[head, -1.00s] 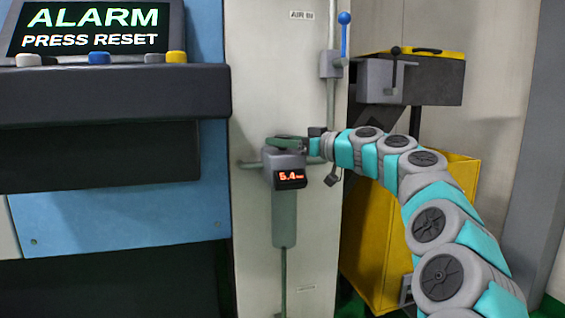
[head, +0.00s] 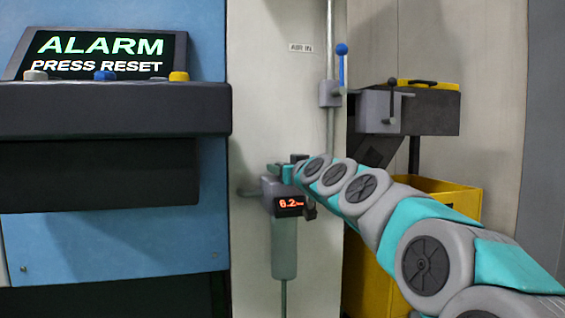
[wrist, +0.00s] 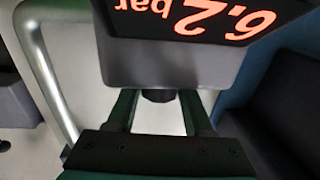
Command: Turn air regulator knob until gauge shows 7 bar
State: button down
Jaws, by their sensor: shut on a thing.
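The air regulator is a grey block (head: 268,189) on the pale panel, with a greenish bowl (head: 284,248) below it. Its gauge display (head: 289,203) reads 6.2 in orange digits. In the wrist view the display (wrist: 190,18) is upside down and reads 6.2 bar. My gripper (head: 282,173) is at the top of the regulator. In the wrist view its two fingers (wrist: 158,108) reach to the regulator body, one on each side of the dark knob (wrist: 158,96). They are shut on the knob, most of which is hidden.
A pipe (head: 331,140) with a blue-handled valve (head: 341,70) runs up the panel above and to the right. A grey lever box (head: 375,108) and a yellow bin (head: 440,195) stand at the right. A dark control console (head: 110,108) with an ALARM screen (head: 105,52) is at the left.

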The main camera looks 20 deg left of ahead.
jog(key=shift+r+m+t+h+p, duration=0.25)
jog(key=shift+m+t+h+p, duration=0.55)
jog(key=shift+p, duration=0.7)
jog(key=shift+f+h+p, duration=0.25)
jog(key=shift+h+p, duration=0.25)
jog(key=shift+p, duration=0.05)
jog(key=shift+c, duration=1.4)
grip_release()
jog(key=shift+s, duration=0.1)
send_over(290, 206)
